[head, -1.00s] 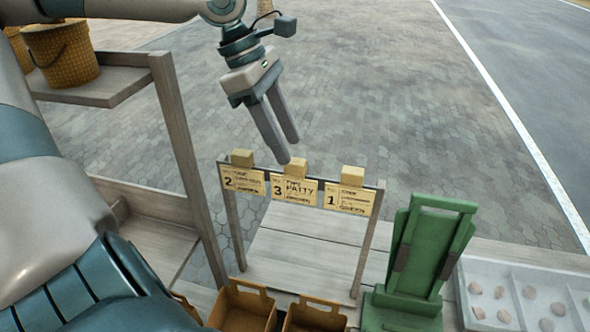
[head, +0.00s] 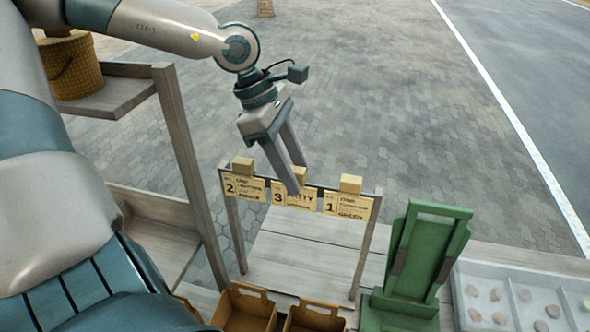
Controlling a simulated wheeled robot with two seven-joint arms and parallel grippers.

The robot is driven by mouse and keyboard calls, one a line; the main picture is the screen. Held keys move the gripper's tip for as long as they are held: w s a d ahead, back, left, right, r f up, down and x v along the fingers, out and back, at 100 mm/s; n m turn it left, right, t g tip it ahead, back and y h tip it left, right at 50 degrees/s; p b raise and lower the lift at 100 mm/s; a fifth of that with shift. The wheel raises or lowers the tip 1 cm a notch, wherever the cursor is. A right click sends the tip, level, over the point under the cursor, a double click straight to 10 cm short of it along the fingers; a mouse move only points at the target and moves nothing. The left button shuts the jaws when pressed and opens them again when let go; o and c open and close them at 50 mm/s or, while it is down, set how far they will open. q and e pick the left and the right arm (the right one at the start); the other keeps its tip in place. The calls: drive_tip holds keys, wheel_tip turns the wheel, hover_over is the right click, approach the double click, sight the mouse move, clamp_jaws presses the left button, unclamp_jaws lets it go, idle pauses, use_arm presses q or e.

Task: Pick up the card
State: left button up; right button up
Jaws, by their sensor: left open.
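Three yellow cards hang in a row on a wooden rail (head: 318,187). The card numbered 2 (head: 243,187) is at the left, the card numbered 3 (head: 279,197) in the middle and the card numbered 1 (head: 347,206) at the right. Each has a small yellow block above it; the middle block is hidden behind a finger. My left gripper (head: 297,180) is open and points down at the middle card. Its near fingertip covers part of that card's print. I cannot tell whether it touches the card. My right gripper does not show.
A green stand (head: 424,255) is right of the rail, beside a pale compartment tray (head: 510,267) with small lumps. Brown boxes (head: 245,305) stand below the rail. A woven basket (head: 72,70) sits on a shelf at the upper left. Open paving lies behind.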

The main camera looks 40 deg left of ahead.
use_arm(q)
drive_tip(key=shift+d+f, duration=0.1)
drive_tip(key=shift+f, duration=0.25)
drive_tip(key=shift+c, duration=0.4)
drive_tip(key=c, duration=0.9)
drive_tip(key=shift+c, duration=0.2)
drive_tip(key=shift+w+r, duration=0.15)
drive_tip(key=shift+r, duration=0.65)
wheel_tip(320, 180, up, 16)
drive_tip(key=b, duration=0.3)
drive_tip(key=shift+r+b, duration=0.25)
drive_tip(key=shift+b, duration=0.1)
